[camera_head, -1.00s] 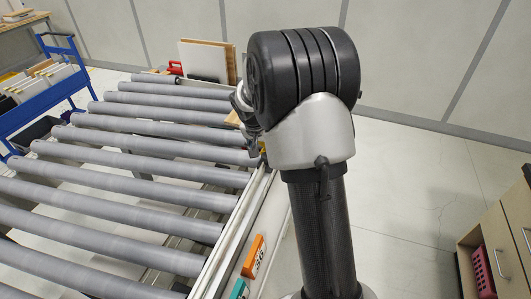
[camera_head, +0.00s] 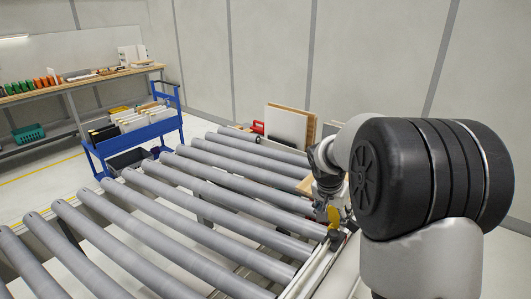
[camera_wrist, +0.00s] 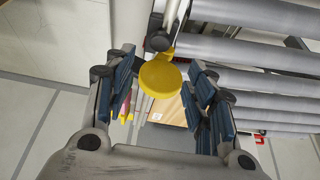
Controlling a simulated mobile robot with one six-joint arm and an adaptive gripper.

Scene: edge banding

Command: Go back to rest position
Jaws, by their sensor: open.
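My gripper (camera_wrist: 160,95) is open in the wrist view, with its blue-padded fingers apart. A yellow round knob or disc (camera_wrist: 160,77) shows between and beyond the fingers; I cannot tell whether anything touches it. In the head view the yellow piece (camera_head: 334,215) is by the right edge of the roller conveyor (camera_head: 190,205). My gripper (camera_head: 330,190) is partly hidden there, just above the yellow piece, at the end of my arm.
A blue cart (camera_head: 137,137) with upright panels stands left of the conveyor. White and wooden boards (camera_head: 287,126) stand behind it beside a red object (camera_head: 258,127). A workbench (camera_head: 80,82) is at the back left. Floor between cart and bench is clear.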

